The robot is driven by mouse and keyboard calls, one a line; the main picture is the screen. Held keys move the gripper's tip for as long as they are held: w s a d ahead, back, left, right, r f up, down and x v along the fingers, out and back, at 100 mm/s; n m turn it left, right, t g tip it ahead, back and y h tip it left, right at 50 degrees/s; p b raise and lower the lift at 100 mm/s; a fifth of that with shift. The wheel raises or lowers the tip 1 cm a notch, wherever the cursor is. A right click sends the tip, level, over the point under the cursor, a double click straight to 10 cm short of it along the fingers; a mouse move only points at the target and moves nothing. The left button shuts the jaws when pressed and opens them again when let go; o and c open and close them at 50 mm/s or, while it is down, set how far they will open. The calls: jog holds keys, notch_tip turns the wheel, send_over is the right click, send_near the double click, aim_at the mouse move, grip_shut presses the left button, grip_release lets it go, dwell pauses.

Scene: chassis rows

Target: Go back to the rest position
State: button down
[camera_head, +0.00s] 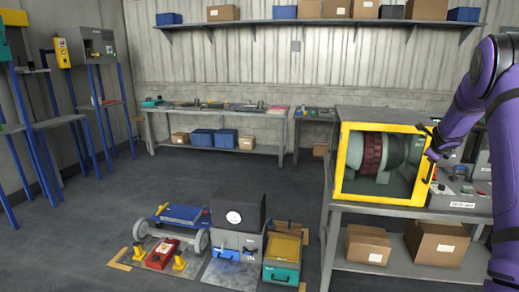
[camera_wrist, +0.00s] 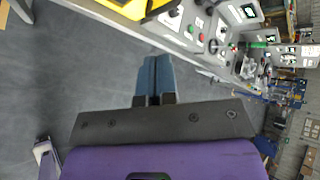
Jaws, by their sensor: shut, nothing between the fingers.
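My gripper (camera_wrist: 153,75) shows in the wrist view with its two blue-grey fingers together and nothing between them. In the head view my purple arm reaches down along the right side. The end of my arm is beside the right edge of a yellow-framed machine housing (camera_head: 343,160), in front of the bench. Whether it touches the frame cannot be told there. In the wrist view the fingers point over open floor toward the edge of a bench with control boxes.
The yellow-framed housing stands on a grey bench with cardboard boxes (camera_head: 367,245) on its lower shelf. Control boxes (camera_head: 460,196) stand right of it. A blue cart (camera_head: 181,215) and a grey machine (camera_head: 237,240) stand on the floor. The floor at left centre is clear.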

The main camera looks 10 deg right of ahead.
jog(key=s+a+r+m+h, duration=0.1)
jog(key=s+a+r+m, duration=0.1)
jog(key=a+r+m, duration=0.35)
jog(key=s+a+r+m, duration=0.3)
jog(key=a+r+m, duration=0.15)
jog(key=r, duration=0.25)
jog(key=s+a+r+m, duration=0.7)
jog(key=s+a+m, duration=0.35)
jog(key=a, duration=0.25)
jog(key=s+a+f+m+g+y, duration=0.1)
jog(key=s+a+f+m+y, duration=0.1)
jog(key=s+a+m, duration=0.8)
jog(key=s+a+f+m+g+y, duration=0.2)
jog(key=s+a+m+y, duration=0.3)
jog(key=s, duration=1.5)
jog(key=a+f+m, duration=0.1)
jog(key=a+m, duration=0.4)
jog(key=a, duration=0.4)
jog(key=shift+s+a+f+y, duration=0.2)
jog(key=shift+s+y, duration=0.1)
jog(key=shift+s, duration=0.1)
jog(key=shift+d+r, duration=0.1)
